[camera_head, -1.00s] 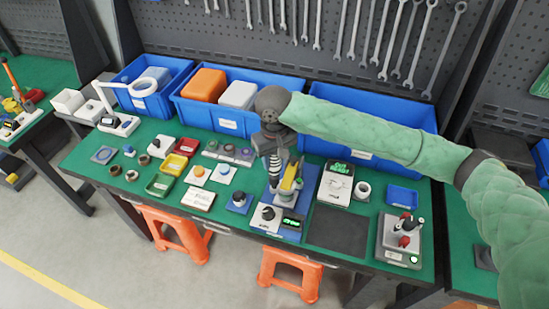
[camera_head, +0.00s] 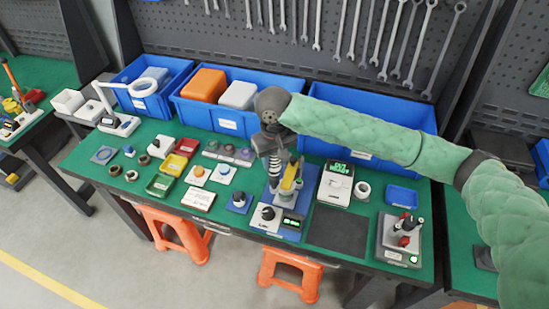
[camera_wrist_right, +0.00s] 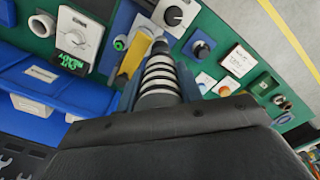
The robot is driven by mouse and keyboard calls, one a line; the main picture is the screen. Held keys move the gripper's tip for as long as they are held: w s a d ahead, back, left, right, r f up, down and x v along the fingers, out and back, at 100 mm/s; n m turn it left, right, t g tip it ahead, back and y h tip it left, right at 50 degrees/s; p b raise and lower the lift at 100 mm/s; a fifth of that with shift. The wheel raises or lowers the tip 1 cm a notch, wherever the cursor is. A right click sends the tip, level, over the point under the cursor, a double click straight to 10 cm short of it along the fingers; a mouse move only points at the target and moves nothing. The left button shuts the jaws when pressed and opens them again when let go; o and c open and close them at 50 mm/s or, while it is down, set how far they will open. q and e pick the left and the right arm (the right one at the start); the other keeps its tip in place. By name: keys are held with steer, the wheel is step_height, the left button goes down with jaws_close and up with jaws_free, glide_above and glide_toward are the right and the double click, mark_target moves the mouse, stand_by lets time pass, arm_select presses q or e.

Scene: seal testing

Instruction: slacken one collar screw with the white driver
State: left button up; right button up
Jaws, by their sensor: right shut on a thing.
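My right gripper (camera_head: 285,186) points down at a blue-based fixture (camera_head: 308,205) in the middle of the bench. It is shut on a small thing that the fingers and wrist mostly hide. A pale end (camera_wrist_right: 152,38) shows past the ribbed wrist part in the right wrist view; I cannot tell for sure that it is the white driver. A yellow part (camera_head: 290,181) of the fixture stands close beside the fingers, and it also shows in the wrist view (camera_wrist_right: 133,58). The collar screws are too small or hidden to make out. My left gripper is out of view.
A dial unit with a small display (camera_head: 291,222) sits just in front. A white box with a green display (camera_head: 336,184) and a white ring (camera_head: 362,190) stand to the right. A dark mat (camera_head: 338,231) is bare. Blue bins (camera_head: 363,153) line the back.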

steer(key=shift+r+p, duration=0.1)
steer(key=shift+p, duration=0.3)
steer(key=shift+f, duration=1.05)
stand_by(1.8)
steer(key=shift+s+r+p, duration=0.1)
steer(key=shift+s+p, duration=0.05)
steer(key=shift+p, duration=0.45)
stand_by(2.2)
steer(key=shift+r, duration=0.1)
step_height(320, 180, up, 2)
steer(key=shift+p, duration=1.2)
steer(key=shift+r+p, duration=0.85)
steer(key=shift+r, duration=1.65)
